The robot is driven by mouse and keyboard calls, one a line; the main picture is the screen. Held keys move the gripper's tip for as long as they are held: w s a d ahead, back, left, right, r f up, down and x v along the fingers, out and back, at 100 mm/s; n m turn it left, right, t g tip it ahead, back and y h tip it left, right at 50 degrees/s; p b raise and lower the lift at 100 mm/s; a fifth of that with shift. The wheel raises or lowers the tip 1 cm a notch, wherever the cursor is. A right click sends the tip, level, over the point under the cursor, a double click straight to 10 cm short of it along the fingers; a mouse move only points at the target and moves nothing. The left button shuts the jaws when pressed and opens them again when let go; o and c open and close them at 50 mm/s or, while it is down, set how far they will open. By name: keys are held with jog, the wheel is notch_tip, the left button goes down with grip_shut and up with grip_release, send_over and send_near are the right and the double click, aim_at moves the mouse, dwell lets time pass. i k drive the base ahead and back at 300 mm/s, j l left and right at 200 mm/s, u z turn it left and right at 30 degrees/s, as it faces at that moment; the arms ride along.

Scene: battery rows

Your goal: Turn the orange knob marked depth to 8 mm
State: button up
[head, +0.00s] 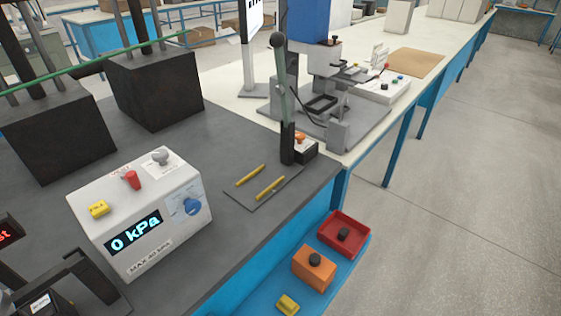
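A small orange knob (300,138) sits on top of a small dark box with a pale face (305,149), near the far right corner of the dark bench top. A tall upright lever with a grey ball top (280,90) stands just left of it and partly hides the box. The knob is too small to read a depth mark, a scale or its setting. My gripper is not in view.
A white box reading 0 kPa (150,195) has a blue dial (188,206). Two yellow sticks (262,180) lie on a dark plate. Red (343,233) and orange (314,268) containers stand on a lower blue surface. Two large black blocks (155,85) fill the back left.

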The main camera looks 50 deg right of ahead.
aim_at(299, 136)
jog(key=k+l+z, duration=0.1)
jog(key=l+z, duration=0.15)
jog(key=z, duration=0.15)
jog(key=l+z, duration=0.2)
jog(key=z, duration=0.15)
jog(key=l+z, duration=0.4)
jog(key=k+j, duration=0.05)
jog(key=j, duration=0.05)
